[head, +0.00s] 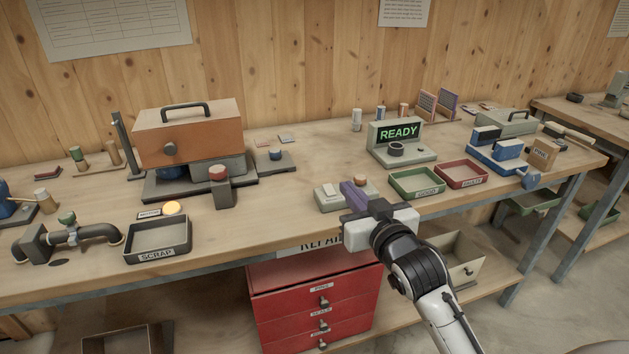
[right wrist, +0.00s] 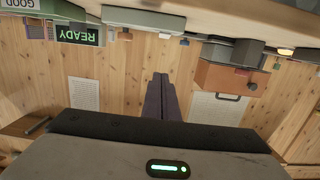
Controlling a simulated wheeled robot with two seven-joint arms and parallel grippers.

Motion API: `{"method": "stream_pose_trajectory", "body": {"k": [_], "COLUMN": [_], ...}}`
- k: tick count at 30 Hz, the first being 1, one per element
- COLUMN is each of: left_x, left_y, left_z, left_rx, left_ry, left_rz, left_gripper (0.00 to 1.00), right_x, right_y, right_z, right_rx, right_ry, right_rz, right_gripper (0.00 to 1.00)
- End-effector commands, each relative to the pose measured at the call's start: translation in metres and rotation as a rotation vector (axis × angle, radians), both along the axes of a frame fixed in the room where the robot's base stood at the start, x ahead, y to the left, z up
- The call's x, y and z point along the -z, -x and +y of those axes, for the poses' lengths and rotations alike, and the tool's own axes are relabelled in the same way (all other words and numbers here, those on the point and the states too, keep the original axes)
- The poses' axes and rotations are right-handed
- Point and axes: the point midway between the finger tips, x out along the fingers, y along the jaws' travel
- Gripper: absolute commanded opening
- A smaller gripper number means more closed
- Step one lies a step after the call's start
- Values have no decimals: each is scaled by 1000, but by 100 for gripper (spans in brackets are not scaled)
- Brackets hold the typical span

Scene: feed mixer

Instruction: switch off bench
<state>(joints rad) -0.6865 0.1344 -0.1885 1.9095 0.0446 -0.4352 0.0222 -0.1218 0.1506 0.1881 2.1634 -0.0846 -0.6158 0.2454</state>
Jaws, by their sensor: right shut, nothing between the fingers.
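The bench (head: 270,235) is a long wooden worktop against a plank wall. A pale grey control box (head: 326,198) with a small label sits near its front edge, and an orange-brown knob (head: 360,179) shows just behind my gripper. My right gripper (head: 351,190) is shut and empty, its purple-grey fingers over or in front of this box; contact cannot be told. The fingers also show in the right wrist view (right wrist: 160,90), pointing at the wall. A grey unit (head: 388,158) has a screen (head: 398,133) reading READY in green. My left gripper is not in view.
A brown-lidded machine (head: 188,130) with a red-topped post (head: 220,187) stands left. A yellow lamp (head: 172,208) is near the SCRAP tray (head: 157,254). Green (head: 417,193) and red (head: 461,185) trays lie right. Red drawers (head: 317,283) stand below. Bare worktop lies between machine and gripper.

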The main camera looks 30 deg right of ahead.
Motion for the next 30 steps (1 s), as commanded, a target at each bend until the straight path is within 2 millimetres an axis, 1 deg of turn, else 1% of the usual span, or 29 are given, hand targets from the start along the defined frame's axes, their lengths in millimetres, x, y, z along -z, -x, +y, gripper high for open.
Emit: {"method": "stream_pose_trajectory", "body": {"k": [9,13,17,24,28,30], "left_x": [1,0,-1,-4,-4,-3], "left_y": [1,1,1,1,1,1], "left_z": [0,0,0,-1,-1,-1], "left_rx": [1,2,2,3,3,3], "left_ry": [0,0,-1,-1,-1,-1], "left_rz": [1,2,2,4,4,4], "left_gripper": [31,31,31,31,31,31], "right_x": [0,1,2,7,10,27], "right_y": [-2,-9,-29,-78,-101,-100], "right_z": [1,-1,-5,-17,-23,-22], "right_rx": [-2,-2,-2,-2,-3,-3], "right_ry": [0,1,0,1,1,-1], "right_rz": [0,1,0,-1,-1,6], "right_gripper": [0,0,0,0,0,0]}}
